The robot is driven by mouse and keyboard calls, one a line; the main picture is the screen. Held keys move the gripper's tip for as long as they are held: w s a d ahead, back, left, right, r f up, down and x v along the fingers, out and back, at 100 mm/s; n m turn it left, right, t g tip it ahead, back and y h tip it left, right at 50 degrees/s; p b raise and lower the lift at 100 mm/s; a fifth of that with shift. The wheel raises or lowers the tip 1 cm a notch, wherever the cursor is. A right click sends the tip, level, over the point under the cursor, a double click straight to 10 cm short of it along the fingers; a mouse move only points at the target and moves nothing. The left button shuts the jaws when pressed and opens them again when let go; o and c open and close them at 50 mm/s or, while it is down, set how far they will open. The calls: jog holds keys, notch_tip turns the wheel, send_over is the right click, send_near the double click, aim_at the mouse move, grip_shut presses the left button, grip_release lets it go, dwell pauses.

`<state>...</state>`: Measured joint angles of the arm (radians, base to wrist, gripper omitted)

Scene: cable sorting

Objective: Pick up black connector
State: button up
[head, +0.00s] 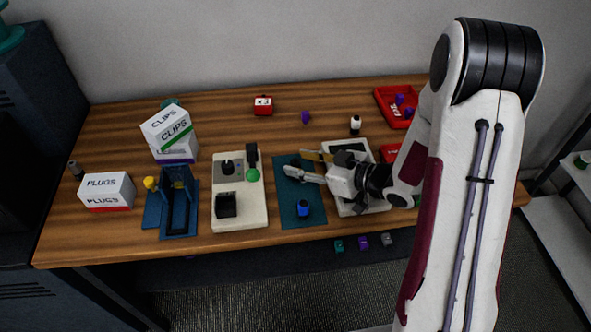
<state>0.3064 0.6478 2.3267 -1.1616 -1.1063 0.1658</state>
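Several black parts show in the head view, and I cannot tell for sure which is the black connector. A black block (226,204) sits on the front of the pale board (256,217) left of centre. A smaller black upright part (251,156) stands at that board's back right corner, and a round black part (227,167) is at its back left. My gripper (291,172) points left over the teal mat (289,214), right of the pale board and apart from the black block. Nothing is clearly held, and its finger gap is too small to read.
A blue part (303,208) lies on the teal mat. A blue fixture (180,218) stands left of the pale board. CLIPS boxes (164,130) and a PLUGS box (106,191) are at left. Red tray (402,118) is back right.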

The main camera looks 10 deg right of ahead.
jog(key=shift+c, duration=0.4)
grip_shut()
jog(key=shift+r, duration=0.15)
notch_tip(320, 180, up, 10)
dwell(0.8)
dwell(0.5)
